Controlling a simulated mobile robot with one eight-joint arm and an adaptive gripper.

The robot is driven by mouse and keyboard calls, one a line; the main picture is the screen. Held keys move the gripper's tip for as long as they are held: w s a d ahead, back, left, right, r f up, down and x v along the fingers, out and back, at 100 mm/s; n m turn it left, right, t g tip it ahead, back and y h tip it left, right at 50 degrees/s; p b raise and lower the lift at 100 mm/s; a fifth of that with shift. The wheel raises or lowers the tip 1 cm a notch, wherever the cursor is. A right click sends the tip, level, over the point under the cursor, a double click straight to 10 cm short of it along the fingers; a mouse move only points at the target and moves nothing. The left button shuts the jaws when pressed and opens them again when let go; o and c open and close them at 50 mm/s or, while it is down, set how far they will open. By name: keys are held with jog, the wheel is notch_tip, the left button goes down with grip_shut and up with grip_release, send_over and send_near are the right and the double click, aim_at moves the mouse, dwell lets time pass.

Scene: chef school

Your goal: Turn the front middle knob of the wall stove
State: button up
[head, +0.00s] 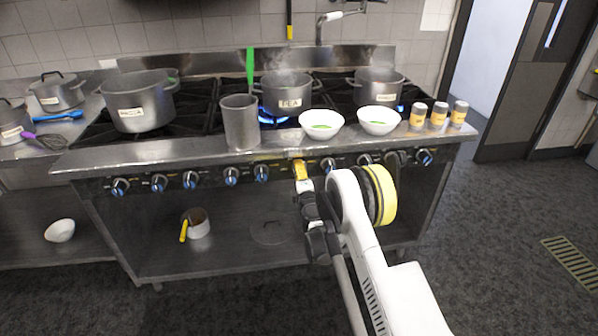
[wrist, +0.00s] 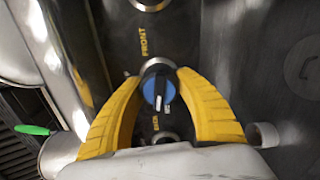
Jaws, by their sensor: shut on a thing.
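The wall stove's front panel (head: 210,178) carries a row of black knobs with blue faces. In the wrist view, one knob (wrist: 158,88) with a blue face and a white mark sits between my gripper's yellow fingers (wrist: 162,78). The fingers close around its two sides. A yellow label reading FRONT is printed on the panel beside this knob, and another label, partly hidden, is on its other side. In the head view, my gripper (head: 301,170) is at the panel near the middle of the row and hides the held knob.
The stovetop holds a pot marked TEA (head: 284,93) over a blue flame, two white bowls (head: 321,125), a tall metal container (head: 240,123) and several yellow-labelled jars (head: 438,115) at the right edge. Neighbouring knobs (head: 261,172) are close by. Free floor (head: 500,230) lies to the right.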

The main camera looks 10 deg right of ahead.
jog(key=m, duration=0.4)
jog(key=shift+r+m, duration=0.1)
jog(key=shift+m, duration=0.2)
jog(key=m, duration=0.3)
jog(key=shift+m, duration=0.4)
jog(key=m, duration=0.4)
jog(key=shift+d+r, duration=0.1)
jog(key=shift+m, duration=1.8)
jog(key=o, duration=1.2)
